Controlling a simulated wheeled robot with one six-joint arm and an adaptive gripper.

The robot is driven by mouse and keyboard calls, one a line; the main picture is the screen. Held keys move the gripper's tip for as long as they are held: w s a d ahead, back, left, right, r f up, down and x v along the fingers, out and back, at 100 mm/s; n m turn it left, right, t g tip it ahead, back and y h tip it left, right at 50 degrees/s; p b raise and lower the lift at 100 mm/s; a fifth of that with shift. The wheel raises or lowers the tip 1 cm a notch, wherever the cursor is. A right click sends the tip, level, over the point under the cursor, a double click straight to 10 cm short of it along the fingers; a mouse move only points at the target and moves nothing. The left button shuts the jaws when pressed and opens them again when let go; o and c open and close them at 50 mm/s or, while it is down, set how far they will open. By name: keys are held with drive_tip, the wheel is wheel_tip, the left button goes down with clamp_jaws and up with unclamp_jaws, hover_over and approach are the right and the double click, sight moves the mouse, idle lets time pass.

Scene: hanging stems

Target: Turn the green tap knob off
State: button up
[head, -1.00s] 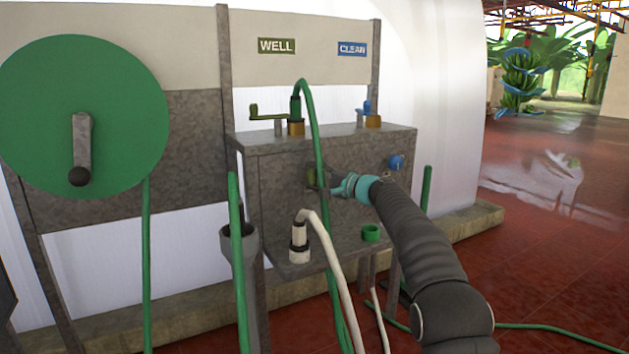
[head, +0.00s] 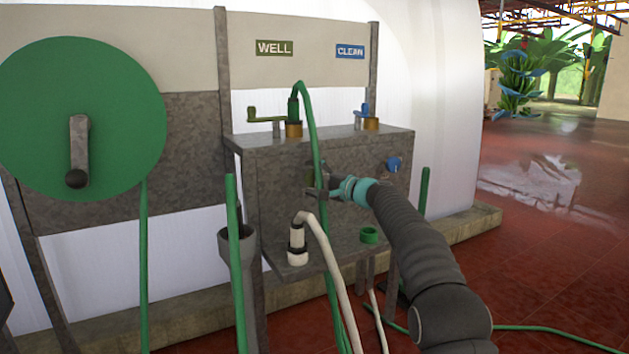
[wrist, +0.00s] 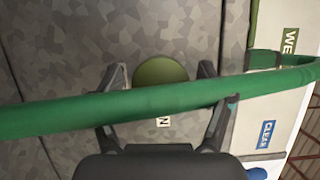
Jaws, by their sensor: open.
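The green tap knob (wrist: 160,72) is a round olive-green disc on the front of the grey metal cabinet (head: 285,205). In the wrist view it lies between the two fingers of my gripper (wrist: 163,75), which are spread apart at its sides. Whether they touch it I cannot tell. In the head view my gripper (head: 322,182) is at the cabinet front and largely hides the knob. The green hose (wrist: 150,101) crosses the wrist view in front of the fingers and covers the knob's lower edge. A small label with an N shows below the knob.
A blue knob (head: 393,163) is on the cabinet front, right of my gripper. A green lever (head: 266,114) and a blue lever (head: 364,113) stand on top. A white hose (head: 325,235) curves below. A green reel (head: 82,115) is at left. Open red floor (head: 550,240) lies right.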

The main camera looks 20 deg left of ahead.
drive_tip(key=v, duration=1.2)
